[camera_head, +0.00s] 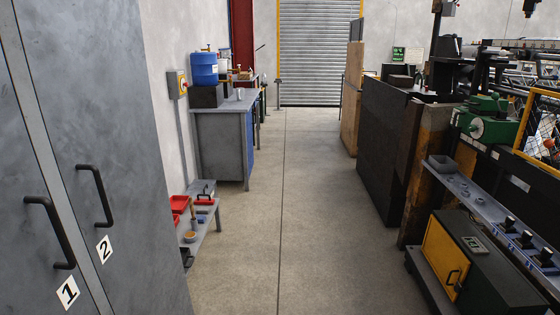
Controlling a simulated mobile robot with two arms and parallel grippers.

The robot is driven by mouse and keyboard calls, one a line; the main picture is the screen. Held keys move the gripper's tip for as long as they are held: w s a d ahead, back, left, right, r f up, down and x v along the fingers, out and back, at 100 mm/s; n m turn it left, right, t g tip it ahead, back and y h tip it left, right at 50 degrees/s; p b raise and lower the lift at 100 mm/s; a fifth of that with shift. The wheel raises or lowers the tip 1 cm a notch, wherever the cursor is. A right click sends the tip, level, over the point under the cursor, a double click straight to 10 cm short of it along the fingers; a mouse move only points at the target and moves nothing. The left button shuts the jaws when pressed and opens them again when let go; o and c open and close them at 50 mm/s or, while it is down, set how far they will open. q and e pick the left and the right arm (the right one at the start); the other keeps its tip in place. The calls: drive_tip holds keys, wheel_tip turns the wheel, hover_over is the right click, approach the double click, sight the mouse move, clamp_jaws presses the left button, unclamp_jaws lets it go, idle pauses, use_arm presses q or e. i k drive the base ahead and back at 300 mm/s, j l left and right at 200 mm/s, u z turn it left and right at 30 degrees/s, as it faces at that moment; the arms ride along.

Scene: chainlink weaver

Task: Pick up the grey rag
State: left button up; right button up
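I cannot make out a grey rag in the head view. A grey workbench (222,143) stands by the left wall, with a blue drum (204,69) on a dark block (206,97) and small items on top. A low grey bench (211,222) in front of it holds red trays and small items too small to tell apart. Neither of my grippers is in view.
Grey lockers (125,150) marked 1 and 2 stand close on the left. Dark panels (382,150), a green machine (488,120) and a yellow-fronted box (445,255) line the right. The concrete aisle (310,200) is clear up to the roller shutter (318,50).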

sight(201, 210)
drive_tip(key=i+l, duration=0.1)
drive_tip(key=i, duration=0.6)
drive_tip(key=i+u, duration=0.1)
drive_tip(key=i, duration=0.6)
drive_tip(key=i+l, duration=0.2)
drive_tip(key=i, duration=0.5)
drive_tip(key=j+u, duration=0.05)
